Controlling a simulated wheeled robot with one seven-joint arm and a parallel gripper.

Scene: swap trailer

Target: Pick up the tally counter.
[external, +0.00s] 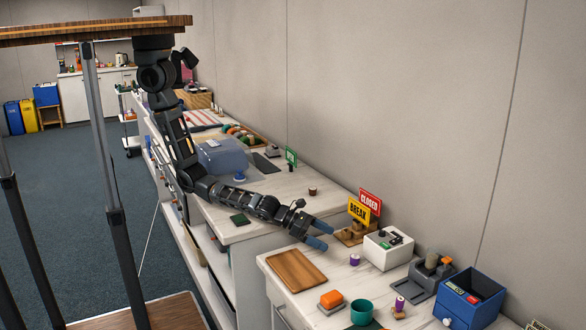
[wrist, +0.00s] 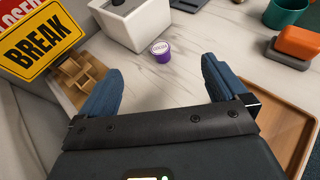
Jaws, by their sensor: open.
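My gripper (external: 320,235) is open and empty above the white marble-look counter, its blue fingers spread wide in the wrist view (wrist: 162,72). A small purple round piece (wrist: 160,50) with a pale, marked top stands on the counter beyond the gap between the fingertips. It also shows in the external view (external: 354,259), right of and below the fingers, and nothing touches it. I cannot tell for sure whether it is the tally counter; the marks are too small to read. A second purple-and-white piece (external: 399,304) stands farther right.
A white box (external: 385,252) stands close behind the purple piece. Yellow BREAK (external: 359,211) and red CLOSED (external: 371,200) signs stand on a wooden holder. A wooden tray (external: 297,270), a teal cup (external: 362,313), an orange-topped block (external: 331,300) and a blue box (external: 470,296) are nearby.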

